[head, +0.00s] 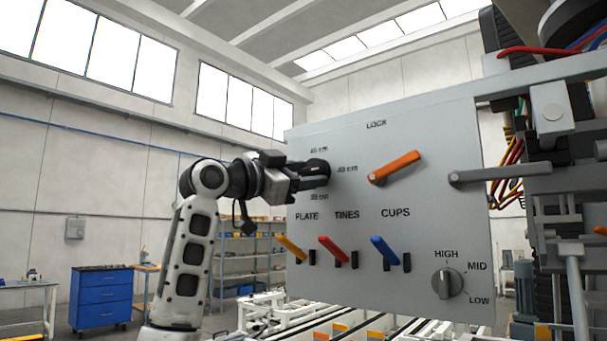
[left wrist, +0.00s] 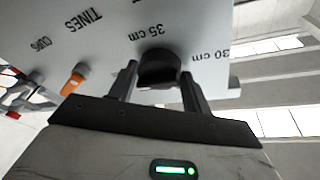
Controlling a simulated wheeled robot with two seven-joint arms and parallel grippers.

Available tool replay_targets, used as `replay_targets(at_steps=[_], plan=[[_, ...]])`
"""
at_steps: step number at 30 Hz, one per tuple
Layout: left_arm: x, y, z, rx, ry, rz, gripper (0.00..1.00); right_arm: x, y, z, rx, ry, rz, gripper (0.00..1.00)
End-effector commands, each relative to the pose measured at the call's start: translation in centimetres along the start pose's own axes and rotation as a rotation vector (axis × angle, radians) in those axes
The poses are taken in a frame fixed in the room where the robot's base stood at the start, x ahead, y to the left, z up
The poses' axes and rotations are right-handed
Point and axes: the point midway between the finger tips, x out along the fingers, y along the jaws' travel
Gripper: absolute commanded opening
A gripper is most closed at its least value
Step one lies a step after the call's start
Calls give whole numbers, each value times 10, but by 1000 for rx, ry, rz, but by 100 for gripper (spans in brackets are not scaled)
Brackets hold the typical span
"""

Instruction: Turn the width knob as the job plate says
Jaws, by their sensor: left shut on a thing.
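The black width knob (head: 321,165) is at the upper left of the grey control panel (head: 440,130), among cm labels. My left gripper (head: 312,176) reaches in from the left and is shut on the knob. In the left wrist view the knob (left wrist: 160,66) sits between the two fingers of the gripper (left wrist: 160,84), with "35 cm" and "30 cm" printed near it. The knob's pointer direction is hidden. I cannot make out a job plate. My right gripper is not in view.
An orange LOCK handle (head: 395,167) is right of the knob. Yellow (head: 290,247), red (head: 333,249) and blue (head: 384,250) levers are below, with a grey HIGH/MID/LOW dial (head: 447,283). A grey lever (head: 500,174) is at the panel's right edge.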

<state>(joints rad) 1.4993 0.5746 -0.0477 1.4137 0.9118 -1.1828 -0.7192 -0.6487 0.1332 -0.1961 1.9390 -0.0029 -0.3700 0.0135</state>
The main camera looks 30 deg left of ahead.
Motion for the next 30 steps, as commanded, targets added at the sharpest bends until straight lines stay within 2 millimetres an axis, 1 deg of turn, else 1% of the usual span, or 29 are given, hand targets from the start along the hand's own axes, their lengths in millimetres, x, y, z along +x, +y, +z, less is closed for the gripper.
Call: replay_targets(at_steps=[5,6,8,9,17,20,23,27,30], plan=[[0,1,0,0,-1,2,26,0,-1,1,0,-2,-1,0],[0,1,0,0,-1,2,51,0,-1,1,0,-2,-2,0],[0,1,0,0,-1,2,68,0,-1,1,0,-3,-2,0],[0,1,0,0,-1,2,70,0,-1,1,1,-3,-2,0],[-1,0,0,-1,0,0,70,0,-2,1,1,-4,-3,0],[-7,1,1,-1,0,-1,70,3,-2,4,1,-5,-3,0],[-21,1,2,1,2,-3,70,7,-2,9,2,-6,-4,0],[-53,2,4,3,1,-5,70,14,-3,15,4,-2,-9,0],[-78,1,4,3,1,-5,70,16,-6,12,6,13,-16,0]])
